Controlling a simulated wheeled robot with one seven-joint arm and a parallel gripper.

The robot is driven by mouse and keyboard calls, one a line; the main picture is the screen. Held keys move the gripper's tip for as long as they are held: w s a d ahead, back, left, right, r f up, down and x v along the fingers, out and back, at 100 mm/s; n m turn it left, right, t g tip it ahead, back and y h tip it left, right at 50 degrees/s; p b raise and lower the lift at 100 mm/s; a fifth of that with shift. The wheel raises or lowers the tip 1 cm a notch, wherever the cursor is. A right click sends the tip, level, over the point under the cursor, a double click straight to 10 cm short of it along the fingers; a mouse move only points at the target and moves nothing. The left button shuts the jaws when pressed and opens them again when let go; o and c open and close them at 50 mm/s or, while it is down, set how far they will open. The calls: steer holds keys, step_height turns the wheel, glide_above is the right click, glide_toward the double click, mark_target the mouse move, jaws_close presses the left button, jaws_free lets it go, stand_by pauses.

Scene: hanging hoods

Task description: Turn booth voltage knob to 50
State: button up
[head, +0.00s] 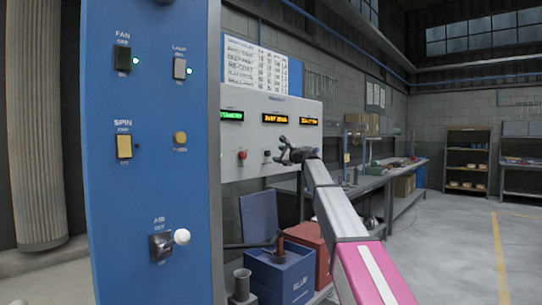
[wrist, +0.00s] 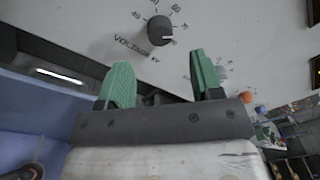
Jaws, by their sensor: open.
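The voltage knob (wrist: 160,30) is a dark round knob on a pale panel in the wrist view. In the head view my gripper (head: 292,153) is in front of the pale control panel (head: 250,137), and the voltage knob cannot be made out clearly there.
A blue switch panel (head: 150,200) with a fan, spin and air switch stands close at the left. Blue and red boxes (head: 280,278) sit low beneath the control panel. A workbench (head: 400,180) runs along the wall. The floor at the right is clear.

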mark_target(269, 153)
steer(key=x, duration=0.6)
steer(key=shift+w+a, duration=0.15)
steer(key=shift+a, duration=0.05)
steer(key=c, duration=0.9)
